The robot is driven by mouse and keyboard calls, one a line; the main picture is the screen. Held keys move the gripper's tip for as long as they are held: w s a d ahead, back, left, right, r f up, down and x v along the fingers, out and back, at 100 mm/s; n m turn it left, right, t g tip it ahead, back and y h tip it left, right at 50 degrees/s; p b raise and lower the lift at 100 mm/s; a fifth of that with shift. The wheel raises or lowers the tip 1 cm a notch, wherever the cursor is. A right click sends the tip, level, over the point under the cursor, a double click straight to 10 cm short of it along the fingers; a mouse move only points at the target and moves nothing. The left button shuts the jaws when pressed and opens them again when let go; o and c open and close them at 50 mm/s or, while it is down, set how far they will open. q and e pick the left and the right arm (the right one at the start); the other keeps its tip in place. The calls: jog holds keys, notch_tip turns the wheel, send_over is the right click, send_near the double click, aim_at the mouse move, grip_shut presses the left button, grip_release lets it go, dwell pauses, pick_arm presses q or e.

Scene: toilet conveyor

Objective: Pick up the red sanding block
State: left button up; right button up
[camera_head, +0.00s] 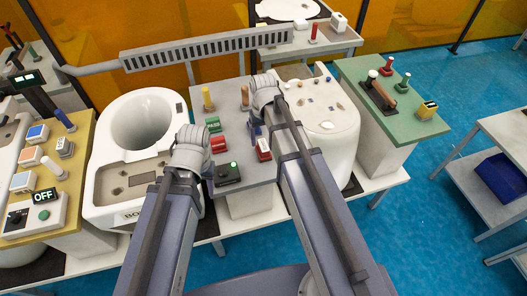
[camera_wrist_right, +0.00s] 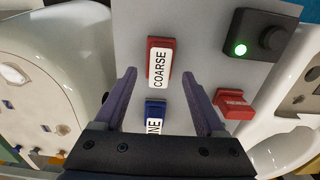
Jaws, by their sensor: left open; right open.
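The red sanding block (camera_wrist_right: 151,77), with a white label reading COARSE, lies flat on the grey station top. It also shows in the head view (camera_head: 263,149), beside my right forearm. My right gripper (camera_wrist_right: 160,74) is open above the top. In the wrist view its fingertips lie on either side of the red block's near part, with no contact visible. A blue block (camera_wrist_right: 155,108) labelled FINE, partly cut off by the gripper body, lies between the fingers. In the head view my left gripper (camera_head: 190,150) is over the left edge of this station; its fingers are mostly hidden.
A red REWORK stamp (camera_wrist_right: 235,103) and a control box (camera_wrist_right: 262,38) with a green light are right of the block in the wrist view. A green PASS stamp (camera_head: 213,125) is further back. White toilets (camera_head: 138,120) stand on both sides.

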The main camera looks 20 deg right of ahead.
aim_at(264, 145)
notch_tip(264, 145, down, 5)
jog(key=b, duration=0.4)
jog(key=shift+r, duration=0.2)
grip_shut()
